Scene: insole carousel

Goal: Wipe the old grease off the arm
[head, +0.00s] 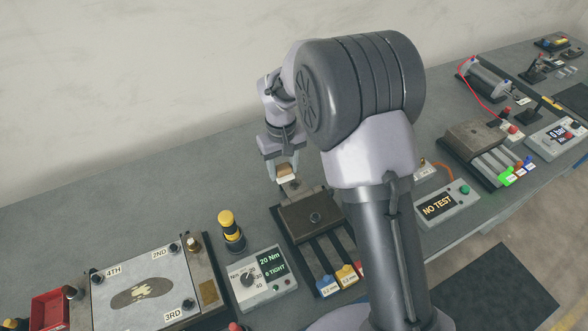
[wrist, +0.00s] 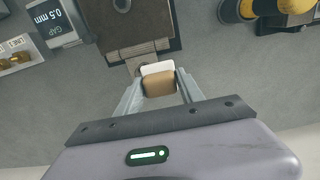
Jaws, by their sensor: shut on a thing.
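My gripper (head: 284,170) is shut on a small tan and white block (wrist: 158,80), which looks like a wiping pad. The pad also shows between the fingers in the head view (head: 285,174). It is at the back end of a dark brown fixture (head: 303,222), close to a short metal arm (wrist: 140,62) that sticks out of it. I cannot tell whether the pad touches this arm. Any grease on the arm is too small to make out. My own arm covers part of the fixture's right side in the head view.
A yellow-topped post (head: 230,230) and a torque box (head: 262,278) reading 20 Nm stand left of the fixture. Further left is a plate (head: 112,275) marked 2ND, 3RD and 4TH. A NO TEST box (head: 445,206) stands right. The bench behind the gripper is clear.

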